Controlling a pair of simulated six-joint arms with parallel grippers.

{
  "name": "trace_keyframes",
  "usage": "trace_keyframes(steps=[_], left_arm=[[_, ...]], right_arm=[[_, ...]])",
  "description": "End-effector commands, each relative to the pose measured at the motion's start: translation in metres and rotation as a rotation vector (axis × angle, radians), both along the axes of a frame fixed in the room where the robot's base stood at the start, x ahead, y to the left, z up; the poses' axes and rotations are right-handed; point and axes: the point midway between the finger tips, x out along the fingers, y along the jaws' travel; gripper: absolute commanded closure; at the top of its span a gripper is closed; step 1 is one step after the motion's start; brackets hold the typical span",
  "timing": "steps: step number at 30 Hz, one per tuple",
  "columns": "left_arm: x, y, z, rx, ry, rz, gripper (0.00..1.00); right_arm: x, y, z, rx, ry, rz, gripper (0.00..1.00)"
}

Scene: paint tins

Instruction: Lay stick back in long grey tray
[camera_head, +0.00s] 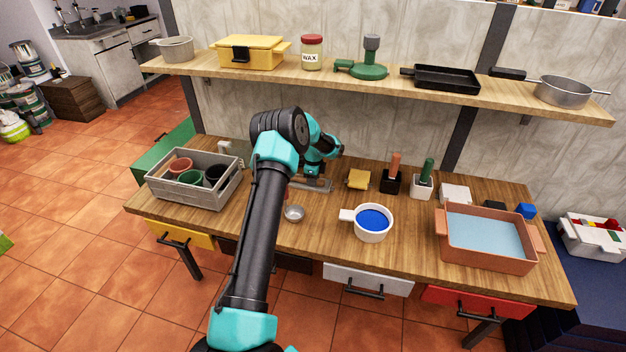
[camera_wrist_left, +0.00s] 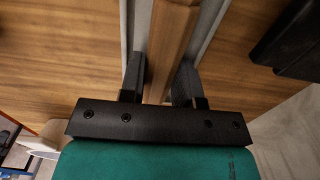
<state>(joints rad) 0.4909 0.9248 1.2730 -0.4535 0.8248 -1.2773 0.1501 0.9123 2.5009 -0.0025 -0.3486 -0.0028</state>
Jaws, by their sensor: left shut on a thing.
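The wooden stick (camera_wrist_left: 172,40) runs away from me between the two fingers of my left gripper (camera_wrist_left: 160,82) in the left wrist view. The gripper is shut on it. Grey walls of the long tray (camera_wrist_left: 212,22) show on both sides of the stick, so the stick lines up with the tray. I cannot tell whether it touches the tray floor. In the head view the left gripper (camera_head: 311,176) is low over the grey tray (camera_head: 322,188); my arm hides part of the tray, and the stick is not clear there. My right gripper is not in view.
A grey crate with pots (camera_head: 194,194) stands left. A small metal bowl (camera_head: 294,213) and a white cup of blue paint (camera_head: 372,223) are nearer the front. A yellow sponge (camera_head: 358,179) is just right of the tray. A terracotta basin (camera_head: 487,264) stands at right.

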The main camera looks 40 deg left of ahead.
Motion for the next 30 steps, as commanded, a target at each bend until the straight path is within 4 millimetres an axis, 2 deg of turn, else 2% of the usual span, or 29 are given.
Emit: trace_keyframes(steps=[11,12,14,23,30], left_arm=[[0.0,0.0,-0.003,0.0,-0.001,0.0,1.0],[0.0,0.0,-0.002,0.0,-0.001,0.0,0.66],[0.0,0.0,-0.002,0.0,-0.001,0.0,0.6],[0.0,0.0,-0.001,0.0,-0.001,0.0,0.59],[0.001,0.001,0.02,0.001,-0.003,0.0,0.59]], right_arm=[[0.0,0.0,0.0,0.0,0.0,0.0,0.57],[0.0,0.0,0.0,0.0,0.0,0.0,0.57],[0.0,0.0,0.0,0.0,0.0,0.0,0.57],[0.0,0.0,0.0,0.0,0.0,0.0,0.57],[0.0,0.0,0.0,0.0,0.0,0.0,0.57]])
